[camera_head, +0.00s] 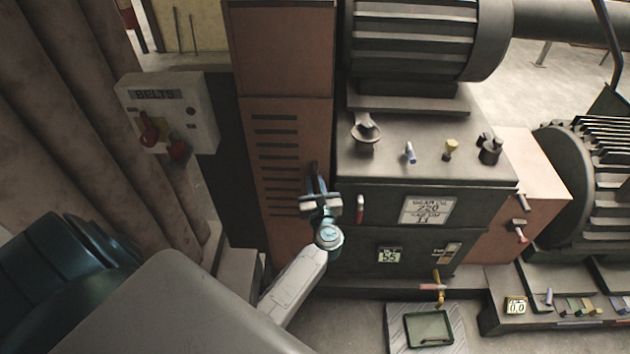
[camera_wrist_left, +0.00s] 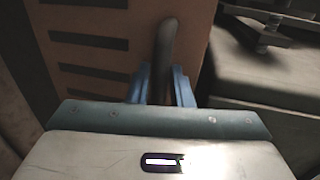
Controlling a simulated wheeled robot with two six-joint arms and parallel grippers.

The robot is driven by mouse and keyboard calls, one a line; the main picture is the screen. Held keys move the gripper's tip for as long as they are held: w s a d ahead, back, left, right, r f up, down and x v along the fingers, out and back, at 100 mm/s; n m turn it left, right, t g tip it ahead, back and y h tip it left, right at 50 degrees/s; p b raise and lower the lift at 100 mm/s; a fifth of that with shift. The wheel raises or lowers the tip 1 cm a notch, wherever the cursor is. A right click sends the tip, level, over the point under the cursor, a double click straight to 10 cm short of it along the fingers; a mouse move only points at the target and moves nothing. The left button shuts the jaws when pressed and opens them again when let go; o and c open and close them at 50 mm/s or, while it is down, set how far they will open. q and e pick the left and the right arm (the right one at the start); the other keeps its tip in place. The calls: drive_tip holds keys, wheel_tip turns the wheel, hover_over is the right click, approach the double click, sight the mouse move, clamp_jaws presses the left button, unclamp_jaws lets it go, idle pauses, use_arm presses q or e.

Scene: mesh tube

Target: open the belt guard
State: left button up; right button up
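The belt guard (camera_head: 272,190) is the tall rust-orange panel with dark slots, left of the dark machine; it looks closed. It also shows in the left wrist view (camera_wrist_left: 95,60). A dark upright handle (camera_wrist_left: 166,45) stands at its right edge. My left gripper (camera_head: 318,184) is at this handle, with its blue fingers on either side of it in the left wrist view (camera_wrist_left: 163,85). The fingers look closed on the handle; its lower part is hidden between them. My right gripper is not in view.
A grey box marked BELTS (camera_head: 165,95) with red knobs is on the left. The dark machine cabinet (camera_head: 425,150) with small knobs stands close right of my gripper. A tray (camera_head: 428,328) lies on the floor at the front.

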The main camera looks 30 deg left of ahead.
use_arm(q)
clamp_jaws()
